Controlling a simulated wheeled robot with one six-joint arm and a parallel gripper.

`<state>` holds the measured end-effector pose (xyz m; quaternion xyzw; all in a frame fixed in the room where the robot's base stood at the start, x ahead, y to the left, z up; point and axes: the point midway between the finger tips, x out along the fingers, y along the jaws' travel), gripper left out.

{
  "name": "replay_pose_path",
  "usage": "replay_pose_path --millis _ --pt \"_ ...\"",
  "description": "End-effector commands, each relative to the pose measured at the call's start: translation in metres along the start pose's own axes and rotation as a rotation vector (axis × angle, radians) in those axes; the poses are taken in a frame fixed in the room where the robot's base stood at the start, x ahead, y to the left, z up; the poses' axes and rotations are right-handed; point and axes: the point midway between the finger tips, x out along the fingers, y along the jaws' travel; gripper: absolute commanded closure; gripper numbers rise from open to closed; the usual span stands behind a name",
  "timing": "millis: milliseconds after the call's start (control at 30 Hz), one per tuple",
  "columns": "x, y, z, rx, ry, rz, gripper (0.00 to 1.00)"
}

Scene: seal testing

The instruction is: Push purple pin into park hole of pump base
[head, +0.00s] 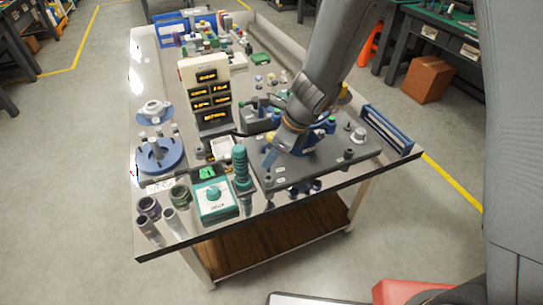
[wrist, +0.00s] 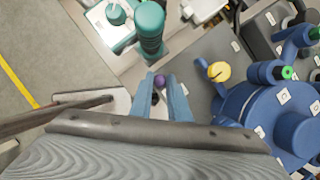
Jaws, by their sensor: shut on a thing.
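My gripper (wrist: 162,97) is shut on the purple pin (wrist: 160,81), whose round head shows between the two blue fingers in the wrist view. In the head view my gripper (head: 269,158) is low over the left part of the grey base plate. The pin cannot be made out there. The pump base is a blue round body with side ports on a grey plate (head: 345,168); in the wrist view its blue body (wrist: 252,112) is right of my fingers. The park hole cannot be made out, and my arm hides part of the pump base.
A teal ribbed column (head: 241,170) and a teal-and-white box (head: 212,199) stand left of the plate. A yellow knob (wrist: 218,71) rises close to the right of my fingers. A display panel (head: 206,95) stands behind. A blue rack (head: 388,130) lines the right edge.

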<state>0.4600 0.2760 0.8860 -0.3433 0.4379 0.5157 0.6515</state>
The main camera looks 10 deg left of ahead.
Motion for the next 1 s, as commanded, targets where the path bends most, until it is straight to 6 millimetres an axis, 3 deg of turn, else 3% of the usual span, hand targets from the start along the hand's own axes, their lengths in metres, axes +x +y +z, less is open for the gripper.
replay_pose_path --millis 1000 --pt "0.021 0.0 -0.009 0.0 0.0 0.0 1.0"
